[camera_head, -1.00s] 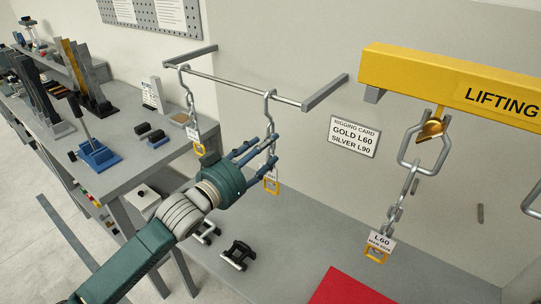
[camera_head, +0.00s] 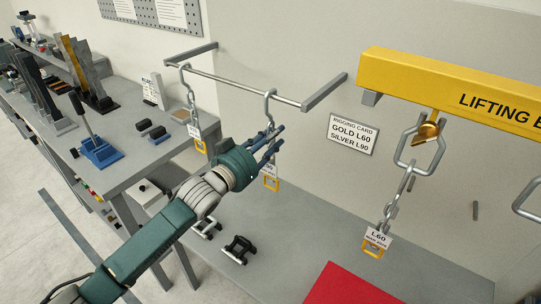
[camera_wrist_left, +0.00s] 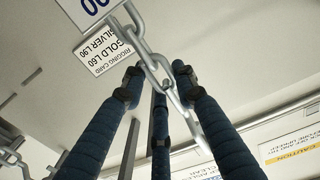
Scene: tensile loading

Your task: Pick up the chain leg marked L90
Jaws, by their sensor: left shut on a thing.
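A chain leg (camera_head: 269,109) hangs from the right part of a metal rail, with a white tag and a gold end link (camera_head: 271,184) below. The tag is partly hidden, so its full marking is unreadable. My left gripper (camera_head: 273,142) is shut on this chain leg below its top link. In the left wrist view the blue fingers (camera_wrist_left: 155,82) close around the chain links (camera_wrist_left: 158,68). Another chain leg (camera_head: 188,100) with a gold end link hangs at the rail's left end. My right gripper is not in view.
A yellow lifting beam (camera_head: 430,82) on the right carries a chain marked L60 (camera_head: 378,238). A rigging card (camera_head: 353,134) reads GOLD L60, SILVER L90. A red mat (camera_head: 345,287) and black fixtures (camera_head: 238,249) lie on the lower bench.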

